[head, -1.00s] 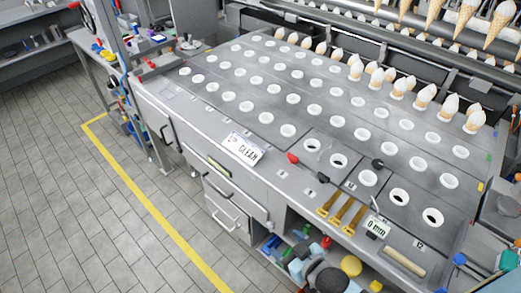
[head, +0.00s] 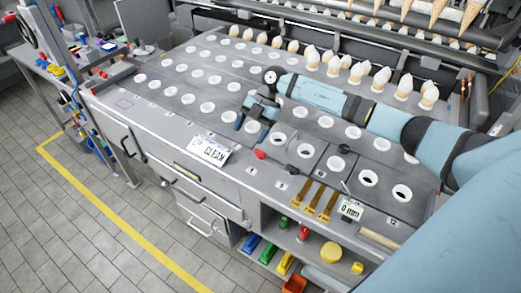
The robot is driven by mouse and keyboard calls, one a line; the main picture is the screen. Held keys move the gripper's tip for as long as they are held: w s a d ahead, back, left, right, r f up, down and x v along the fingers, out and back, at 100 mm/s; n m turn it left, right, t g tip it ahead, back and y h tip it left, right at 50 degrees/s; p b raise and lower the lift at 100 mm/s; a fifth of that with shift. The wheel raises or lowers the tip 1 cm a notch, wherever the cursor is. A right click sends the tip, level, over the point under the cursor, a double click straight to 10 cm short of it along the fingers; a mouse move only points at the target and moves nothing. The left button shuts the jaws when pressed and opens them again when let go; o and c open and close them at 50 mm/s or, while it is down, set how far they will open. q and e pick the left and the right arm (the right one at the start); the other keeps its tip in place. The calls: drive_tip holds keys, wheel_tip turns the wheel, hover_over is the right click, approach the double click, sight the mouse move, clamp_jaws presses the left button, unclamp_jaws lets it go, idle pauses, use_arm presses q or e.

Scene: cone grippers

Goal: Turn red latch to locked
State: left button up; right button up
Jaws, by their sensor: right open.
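The red latch (head: 260,154) is a small red knob on the front part of the grey worktop, to the right of the CLEAN sign. My right gripper (head: 243,123) is over the worktop, above and slightly left of the red latch in the picture. It is open, and I see nothing between its fingers. It is apart from the latch in the picture; its height over the worktop is hard to judge. My right arm comes in from the right and hides part of the white-ringed holes. My left gripper is not in view.
The CLEAN sign (head: 209,150) stands at the worktop's front edge. Several yellow-brown tools (head: 314,198) and a 0 mm display (head: 350,210) are to the right of the latch. Cones (head: 311,57) stand in the back row. An open shelf below holds coloured items.

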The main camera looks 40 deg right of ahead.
sight(260, 151)
drive_tip(key=w+d+r+m+h, duration=0.1)
drive_tip(key=d+r+m+h, duration=0.15)
drive_tip(key=d, duration=0.55)
drive_tip(key=shift+n+h, duration=0.35)
drive_tip(key=p+x, duration=0.2)
drive_tip(key=x, duration=1)
drive_tip(key=shift+a+r, duration=0.1)
drive_tip(key=shift+a+f, duration=0.15)
drive_tip(key=shift+f, duration=0.45)
drive_tip(key=c, duration=0.9)
